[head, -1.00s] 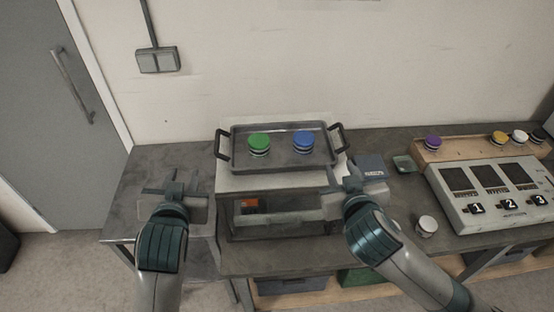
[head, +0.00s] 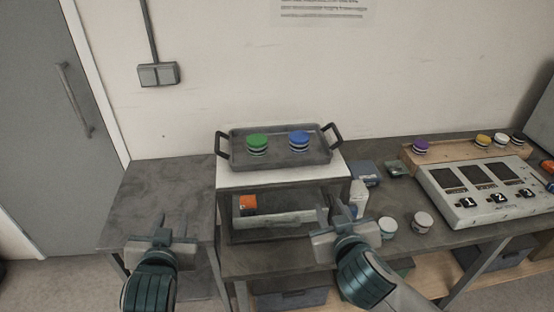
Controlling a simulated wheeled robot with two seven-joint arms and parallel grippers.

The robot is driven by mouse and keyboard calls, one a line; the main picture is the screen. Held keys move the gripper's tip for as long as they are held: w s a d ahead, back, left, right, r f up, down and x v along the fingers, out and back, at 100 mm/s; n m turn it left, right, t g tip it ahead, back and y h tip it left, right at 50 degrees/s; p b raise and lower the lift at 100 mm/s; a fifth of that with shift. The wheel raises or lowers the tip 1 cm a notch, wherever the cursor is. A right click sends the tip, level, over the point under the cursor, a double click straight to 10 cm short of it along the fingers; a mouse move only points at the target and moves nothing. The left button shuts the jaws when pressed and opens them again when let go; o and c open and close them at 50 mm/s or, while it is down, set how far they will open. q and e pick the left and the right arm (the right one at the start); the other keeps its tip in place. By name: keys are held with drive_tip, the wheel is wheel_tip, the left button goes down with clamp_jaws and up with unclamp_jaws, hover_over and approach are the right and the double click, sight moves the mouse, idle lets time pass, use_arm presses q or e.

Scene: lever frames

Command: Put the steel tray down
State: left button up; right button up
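The steel tray (head: 275,160) is a shallow grey tray with a black handle at each end. It rests level on the white top of a small shelf unit (head: 235,178) on the bench. A green-topped jar (head: 257,144) and a blue-topped jar (head: 299,142) stand upright in it. My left gripper (head: 173,224) is below and left of the tray, apart from it, with its fingers spread and nothing between them. My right gripper (head: 348,206) is below and right of the tray, also apart, its fingers spread and empty.
An orange box (head: 247,204) sits in the shelf's lower bay. A white bottle (head: 359,198) and two pale jars (head: 421,222) stand right of the shelf. A numbered panel (head: 490,200) and a wooden rack (head: 450,151) are further right. The bench left of the shelf (head: 150,190) is clear.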

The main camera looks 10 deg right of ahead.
use_arm(q)
drive_tip(key=shift+s+f+b, duration=0.2)
drive_tip(key=shift+f+b, duration=0.2)
drive_tip(key=shift+f, duration=0.25)
use_arm(e)
drive_tip(key=shift+s+a+f, duration=0.1)
drive_tip(key=shift+s+f, duration=0.1)
drive_tip(key=shift+f, duration=0.45)
use_arm(q)
drive_tip(key=shift+r, duration=0.1)
use_arm(e)
drive_tip(key=shift+r, duration=0.1)
